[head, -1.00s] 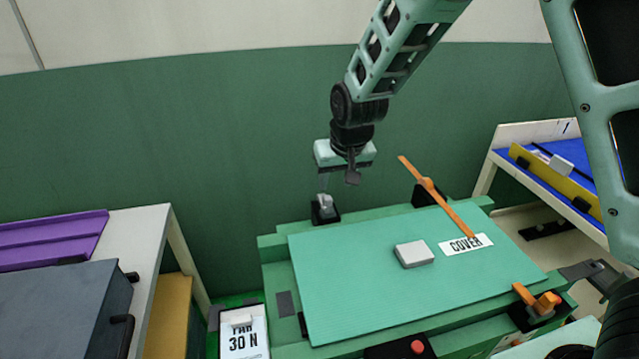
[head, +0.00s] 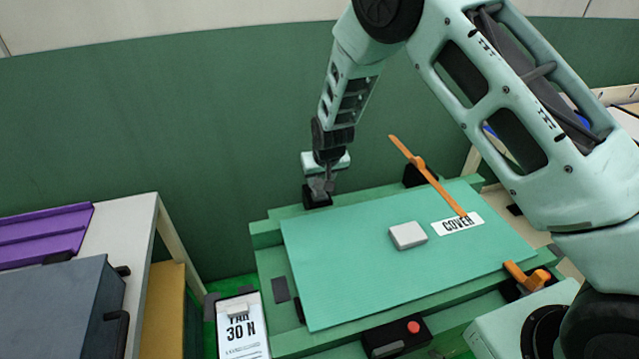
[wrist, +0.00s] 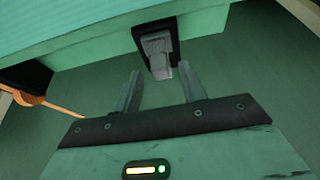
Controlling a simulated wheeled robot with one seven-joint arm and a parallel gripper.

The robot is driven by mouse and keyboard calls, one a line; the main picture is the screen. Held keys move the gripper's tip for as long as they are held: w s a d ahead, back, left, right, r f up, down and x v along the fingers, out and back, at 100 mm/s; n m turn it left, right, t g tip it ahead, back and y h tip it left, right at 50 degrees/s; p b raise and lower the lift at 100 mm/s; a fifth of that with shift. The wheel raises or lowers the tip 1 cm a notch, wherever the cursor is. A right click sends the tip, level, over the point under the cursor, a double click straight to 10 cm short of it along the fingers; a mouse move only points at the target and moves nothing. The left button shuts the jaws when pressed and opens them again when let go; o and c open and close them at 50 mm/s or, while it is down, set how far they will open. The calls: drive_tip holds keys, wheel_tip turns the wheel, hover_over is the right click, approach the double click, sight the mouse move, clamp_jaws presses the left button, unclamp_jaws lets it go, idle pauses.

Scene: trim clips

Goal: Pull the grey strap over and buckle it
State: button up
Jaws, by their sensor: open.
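The grey strap (wrist: 160,56) shows in the wrist view as a short grey tab in a black mount at the cover's far edge. In the head view my gripper hides most of it above the black mount (head: 318,200). My gripper (head: 320,190) is open, pointing down at that mount. In the wrist view its fingertips (wrist: 160,72) lie on either side of the strap's free end; I cannot tell whether they touch it. The green cover (head: 350,265) lies flat on the bench.
An orange strap (head: 440,188) slants over the cover's right side, with an orange buckle (head: 530,277) at front right. A pale block (head: 408,236) lies on the cover. A red-button box (head: 395,337) is in front. My arm hides much of the right.

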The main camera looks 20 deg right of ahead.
sight(320, 182)
drive_tip(key=shift+x, duration=1.95)
